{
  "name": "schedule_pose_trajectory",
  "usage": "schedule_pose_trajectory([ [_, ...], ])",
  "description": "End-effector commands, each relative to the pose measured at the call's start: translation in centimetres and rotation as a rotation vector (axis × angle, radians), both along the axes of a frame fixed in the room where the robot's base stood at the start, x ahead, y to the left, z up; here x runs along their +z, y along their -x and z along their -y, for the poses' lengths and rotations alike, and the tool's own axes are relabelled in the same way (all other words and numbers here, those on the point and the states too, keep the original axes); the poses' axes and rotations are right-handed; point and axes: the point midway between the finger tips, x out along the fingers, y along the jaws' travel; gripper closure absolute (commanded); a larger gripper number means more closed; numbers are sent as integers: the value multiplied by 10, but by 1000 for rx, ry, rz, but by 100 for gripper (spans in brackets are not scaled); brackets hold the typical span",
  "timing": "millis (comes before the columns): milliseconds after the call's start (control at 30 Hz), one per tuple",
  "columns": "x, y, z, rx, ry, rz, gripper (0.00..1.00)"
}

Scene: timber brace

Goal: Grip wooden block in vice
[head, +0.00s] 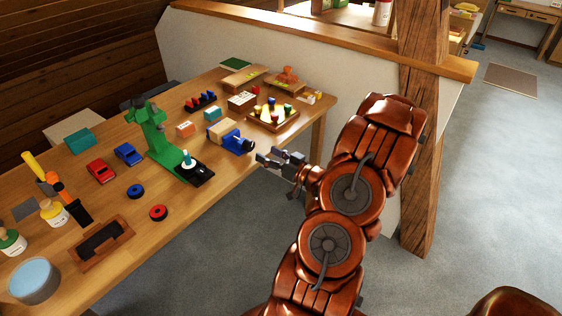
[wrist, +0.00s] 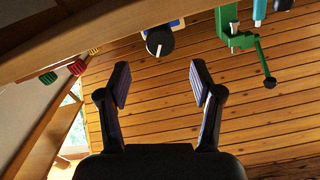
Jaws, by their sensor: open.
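The blue vice (head: 232,138) stands near the table's front edge, with a dark round handle facing my gripper. A pale wooden block (head: 217,129) sits at its far-left side; I cannot tell whether the jaws touch it. In the wrist view the vice handle (wrist: 159,41) shows at the top, beyond the fingertips, and the block is hidden. My gripper (head: 271,159) is open and empty, just off the table edge to the right of the vice, apart from it. Its two spread fingers also show in the wrist view (wrist: 162,82).
A green press (head: 156,140) stands left of the vice. A small orange block (head: 185,129) and a tray of coloured pegs (head: 272,114) are close by. Toy cars, rings and jars fill the left of the wooden table (head: 160,232). A timber post (head: 424,120) rises behind my arm.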

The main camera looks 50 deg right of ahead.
Motion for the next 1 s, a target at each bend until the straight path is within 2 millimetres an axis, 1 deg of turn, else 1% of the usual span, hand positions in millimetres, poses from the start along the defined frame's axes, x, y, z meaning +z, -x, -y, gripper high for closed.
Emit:
schedule_pose_trajectory([
  [33, 0, 8, 1, -2, 0, -1, 35],
  [200, 0, 27, 0, -3, 1, -1, 35],
  [400, 0, 42, -1, 1, 1, -2, 35],
  [567, 0, 47, -1, 0, 1, 0, 35],
  [833, 0, 47, -1, 1, 1, 0, 35],
  [967, -1, 44, -2, 4, 10, -17, 48],
  [1000, -2, 40, -1, 5, 19, -34, 49],
])
